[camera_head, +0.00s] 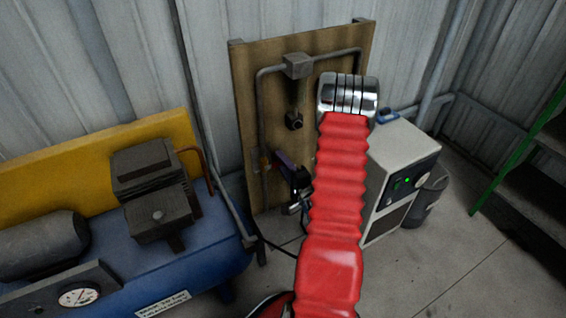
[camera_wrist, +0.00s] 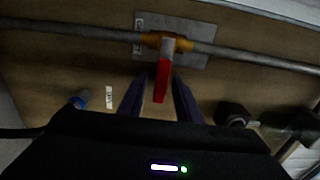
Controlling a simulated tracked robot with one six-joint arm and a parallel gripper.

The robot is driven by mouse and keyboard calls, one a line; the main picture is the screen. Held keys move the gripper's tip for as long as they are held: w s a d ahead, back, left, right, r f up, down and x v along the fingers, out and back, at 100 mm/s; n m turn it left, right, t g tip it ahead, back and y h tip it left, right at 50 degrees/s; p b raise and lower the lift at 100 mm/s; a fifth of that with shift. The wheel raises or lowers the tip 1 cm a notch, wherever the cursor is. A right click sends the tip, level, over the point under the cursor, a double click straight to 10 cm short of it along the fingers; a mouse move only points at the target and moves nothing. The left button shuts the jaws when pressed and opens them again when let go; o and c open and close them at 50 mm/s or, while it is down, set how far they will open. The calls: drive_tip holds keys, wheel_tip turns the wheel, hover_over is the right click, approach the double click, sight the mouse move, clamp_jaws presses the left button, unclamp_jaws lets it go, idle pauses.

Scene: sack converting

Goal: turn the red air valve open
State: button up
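The red air valve handle (camera_wrist: 162,82) shows in the wrist view, standing out at right angles to the grey pipe (camera_wrist: 90,32). Its yellow-brass valve body (camera_wrist: 154,39) sits on the pipe, over a grey plate. My gripper (camera_wrist: 158,88) is open, with one dark blue finger on each side of the handle's free end. Gaps show on both sides; I cannot tell how deep the handle sits between the fingers. In the head view my gripper (camera_head: 281,161) is beside the brass valve body (camera_head: 265,161) on the upright pipe. The handle is not clearly visible there.
The pipe runs on a wooden board (camera_head: 243,95) against the corrugated wall. A blue compressor tank (camera_head: 215,245) stands left, a pale machine (camera_head: 397,150) right. Green-railed steps (camera_head: 517,150) are far right. Bare floor (camera_head: 445,265) lies front right. A dark round fitting (camera_wrist: 232,113) is right of my fingers.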

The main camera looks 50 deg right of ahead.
clamp_jaws()
drive_tip(key=shift+f, duration=0.1)
idle(0.3)
drive_tip(key=shift+s+d, duration=0.15)
